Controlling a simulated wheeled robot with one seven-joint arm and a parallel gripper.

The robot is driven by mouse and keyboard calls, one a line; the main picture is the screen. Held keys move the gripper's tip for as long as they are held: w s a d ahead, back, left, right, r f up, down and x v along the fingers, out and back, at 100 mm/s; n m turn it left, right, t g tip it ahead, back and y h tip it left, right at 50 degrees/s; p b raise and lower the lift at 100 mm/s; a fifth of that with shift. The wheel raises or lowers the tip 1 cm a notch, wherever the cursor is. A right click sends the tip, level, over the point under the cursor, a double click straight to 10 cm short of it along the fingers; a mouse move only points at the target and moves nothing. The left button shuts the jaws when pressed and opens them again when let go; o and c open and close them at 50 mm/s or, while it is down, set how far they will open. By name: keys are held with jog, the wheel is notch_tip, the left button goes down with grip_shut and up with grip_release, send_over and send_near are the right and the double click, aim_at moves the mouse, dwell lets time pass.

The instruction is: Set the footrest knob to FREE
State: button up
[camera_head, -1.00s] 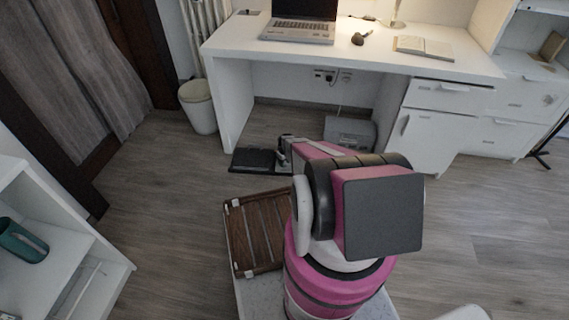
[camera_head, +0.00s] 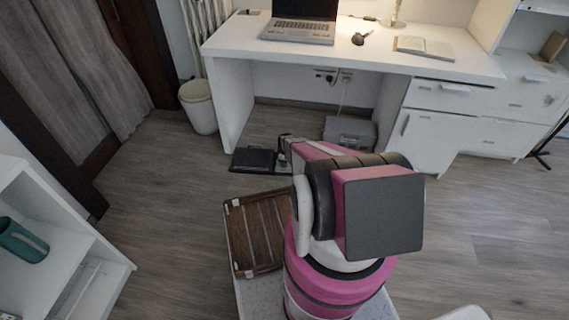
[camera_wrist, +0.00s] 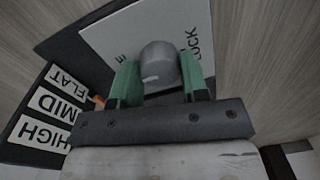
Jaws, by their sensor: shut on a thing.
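The grey rounded knob (camera_wrist: 158,62) stands on a white plate (camera_wrist: 150,22) in the wrist view. LOCK is printed on the plate to the right of the knob; to its left only a letter E shows, the rest of that word being hidden. My gripper (camera_wrist: 159,80) has its green fingers on either side of the knob and is shut on it. The knob's pointer mark cannot be made out clearly. In the head view the dark footrest (camera_head: 254,160) lies on the floor in front of the desk, with my gripper (camera_head: 284,151) at its right side, partly hidden by my arm.
FLAT, MID and HIGH labels (camera_wrist: 50,104) sit left of the knob, with a small orange piece (camera_wrist: 98,100) nearby. The white desk (camera_head: 228,105) stands over the area behind the footrest. A grey box (camera_head: 350,132) is under it, and a bin (camera_head: 199,108) stands left.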

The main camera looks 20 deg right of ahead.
dwell(0.3)
jog(key=o, duration=0.9)
jog(key=shift+o, duration=0.2)
jog(key=shift+r, duration=0.1)
notch_tip(320, 180, up, 11)
jog(key=shift+w+d+f, duration=0.15)
jog(key=shift+w+f, duration=0.05)
jog(key=s+a+r+m, duration=0.4)
jog(key=s+r, duration=0.6)
jog(key=r, duration=0.3)
jog(key=s+a+r+m, duration=0.4)
jog(key=s+r, duration=0.6)
jog(key=r, duration=0.3)
jog(key=s+a+r+m, duration=0.3)
jog(key=s+a+r, duration=0.1)
jog(key=s+r, duration=0.6)
notch_tip(320, 180, up, 3)
jog(key=shift+s+r+m+t, duration=0.15)
jog(key=shift+s+m+t, duration=0.15)
jog(key=shift+s+m, duration=0.1)
